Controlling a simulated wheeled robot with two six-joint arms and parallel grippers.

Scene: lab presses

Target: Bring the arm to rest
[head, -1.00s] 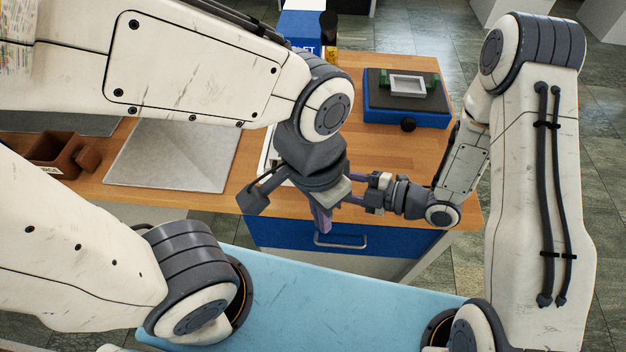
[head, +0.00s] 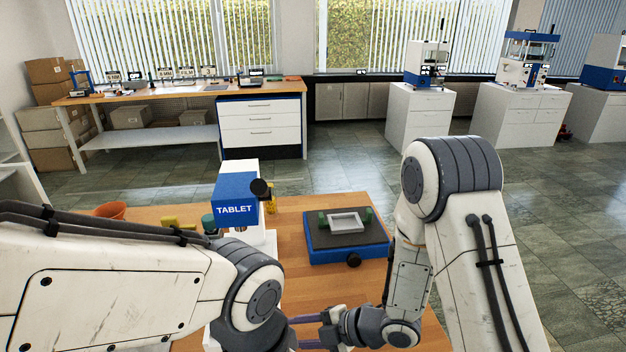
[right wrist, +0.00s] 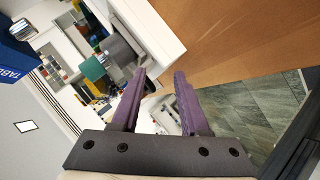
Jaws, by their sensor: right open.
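My right arm comes in from the right in the head view, bent down over the wooden table (head: 285,280). Its gripper (head: 305,332) points left near the bottom edge, with purple fingers apart. In the right wrist view the same gripper (right wrist: 160,92) is open, with nothing held between its fingers. My left arm crosses the lower left of the head view. Its wrist drops past the bottom edge, so the left gripper is out of the picture.
A blue and white press marked TABLET (head: 236,205) stands behind my left arm. A blue device with a dark top and a grey tray (head: 347,222) sits left of my right arm. An orange bowl (head: 111,210) is at the far left.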

